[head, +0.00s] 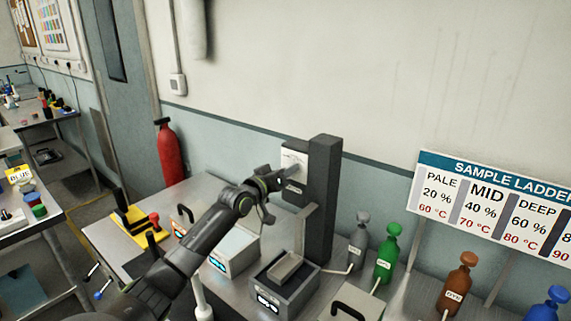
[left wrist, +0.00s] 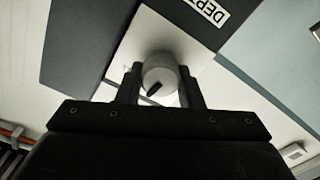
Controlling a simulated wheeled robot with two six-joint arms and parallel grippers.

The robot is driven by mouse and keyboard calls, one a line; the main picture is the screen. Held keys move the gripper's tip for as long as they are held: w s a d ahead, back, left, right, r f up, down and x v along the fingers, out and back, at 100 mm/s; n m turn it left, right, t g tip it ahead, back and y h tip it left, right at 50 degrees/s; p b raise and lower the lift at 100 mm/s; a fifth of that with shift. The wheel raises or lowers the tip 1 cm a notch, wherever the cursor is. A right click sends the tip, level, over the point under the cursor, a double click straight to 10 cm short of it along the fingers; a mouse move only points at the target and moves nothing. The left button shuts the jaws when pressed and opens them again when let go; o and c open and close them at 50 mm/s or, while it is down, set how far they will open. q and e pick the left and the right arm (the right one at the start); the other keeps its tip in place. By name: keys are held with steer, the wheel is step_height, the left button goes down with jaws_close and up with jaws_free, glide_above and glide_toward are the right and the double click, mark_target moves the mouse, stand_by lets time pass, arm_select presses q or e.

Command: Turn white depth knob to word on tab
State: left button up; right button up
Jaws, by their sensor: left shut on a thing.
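The white depth knob (left wrist: 160,77) is a round knob with a dark pointer mark, on a white dial plate (left wrist: 180,42) with a DEPTH label (left wrist: 208,10) beside it. My left gripper (left wrist: 161,88) is shut on the knob, one finger on each side. In the head view the white plate (head: 293,158) shows on the dark upright column (head: 322,200), with my left gripper (head: 283,175) at it. The dial's markings are mostly hidden or too small to read. The tab with the word cannot be made out for certain. My right gripper is not in view.
Below the column stands a grey bath box (head: 285,297) with a display. A white-fronted box (head: 233,250) is to its left. Grey (head: 358,243), green (head: 385,256), brown (head: 458,285) and blue bottles (head: 546,306) stand right. The sample ladder sign (head: 495,200) stands behind them.

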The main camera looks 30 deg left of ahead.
arm_select(q)
steer(key=n+p, duration=0.3)
steer(key=n, duration=0.1)
steer(key=shift+r+n, duration=0.1)
steer(key=shift+n, duration=0.3)
steer(key=n+p, duration=0.1)
steer(key=n, duration=0.1)
steer(key=n+p, duration=0.1)
steer(key=n, duration=0.1)
steer(key=shift+a+f+n, duration=0.1)
steer(key=shift+f+n, duration=0.1)
steer(key=shift+n, duration=0.1)
steer(key=o, duration=1)
steer(key=shift+w+f, duration=0.1)
steer(key=shift+c, duration=0.2)
